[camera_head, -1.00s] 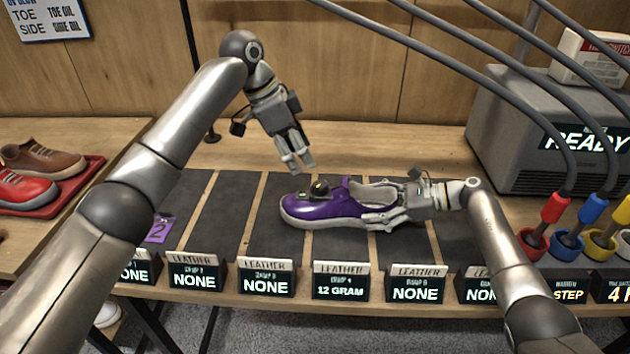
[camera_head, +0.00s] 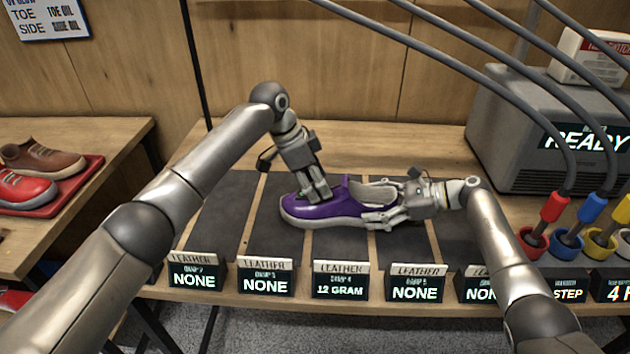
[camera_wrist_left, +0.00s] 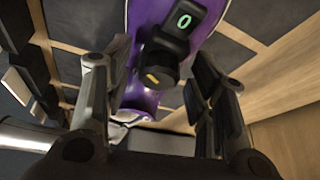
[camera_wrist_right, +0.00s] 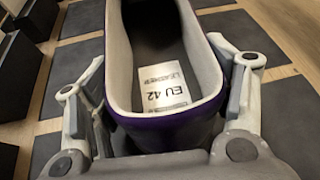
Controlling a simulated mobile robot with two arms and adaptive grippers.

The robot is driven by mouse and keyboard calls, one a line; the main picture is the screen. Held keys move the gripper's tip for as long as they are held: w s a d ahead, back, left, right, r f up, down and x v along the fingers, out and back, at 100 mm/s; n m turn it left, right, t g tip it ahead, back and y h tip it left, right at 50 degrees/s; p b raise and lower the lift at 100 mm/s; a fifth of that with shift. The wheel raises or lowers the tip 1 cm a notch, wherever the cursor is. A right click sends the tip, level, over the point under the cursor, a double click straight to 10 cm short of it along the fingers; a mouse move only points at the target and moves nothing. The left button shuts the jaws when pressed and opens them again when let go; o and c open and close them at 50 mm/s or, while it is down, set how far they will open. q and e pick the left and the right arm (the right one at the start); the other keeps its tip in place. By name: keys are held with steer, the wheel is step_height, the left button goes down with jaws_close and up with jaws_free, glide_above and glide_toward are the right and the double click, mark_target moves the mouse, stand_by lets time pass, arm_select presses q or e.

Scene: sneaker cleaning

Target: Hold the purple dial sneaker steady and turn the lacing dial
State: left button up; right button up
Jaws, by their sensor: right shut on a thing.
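The purple sneaker (camera_head: 322,215) lies sole-down on the dark mat, toe to the left in the head view. My right gripper (camera_head: 385,216) is shut on its heel; in the right wrist view its fingers flank the heel, with an "EU 42" label (camera_wrist_right: 162,86) on the insole. My left gripper (camera_head: 318,194) is low over the front of the shoe, pointing down. In the left wrist view the black lacing dial (camera_wrist_left: 155,65), with a small yellow mark, sits between its parted fingers, with gaps visible. A small display (camera_wrist_left: 184,21) beside the dial reads 0. The head view hides the dial.
Signs (camera_head: 340,280) line the bench's front edge. A grey machine (camera_head: 535,135) reading "READY" stands at the right, with cables and coloured plugs (camera_head: 555,207) before it. A red tray (camera_head: 75,190) with shoes is at the far left. The mat left of the toe is clear.

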arm_select(q)
steer(key=c, duration=0.8)
arm_select(e)
steer(key=shift+f, duration=0.15)
arm_select(q)
steer(key=shift+s+n, duration=0.1)
steer(key=shift+n, duration=0.2)
steer(key=shift+s+d+n+t+y, duration=0.1)
steer(key=shift+n+t+y, duration=0.3)
steer(key=shift+n, duration=0.9)
steer(key=shift+s+d+n+t+y, duration=0.15)
steer(key=shift+n+t, duration=0.45)
steer(key=shift+n, duration=0.7)
steer(key=shift+a, duration=0.1)
steer(key=o, duration=1)
steer(key=shift+o, duration=0.2)
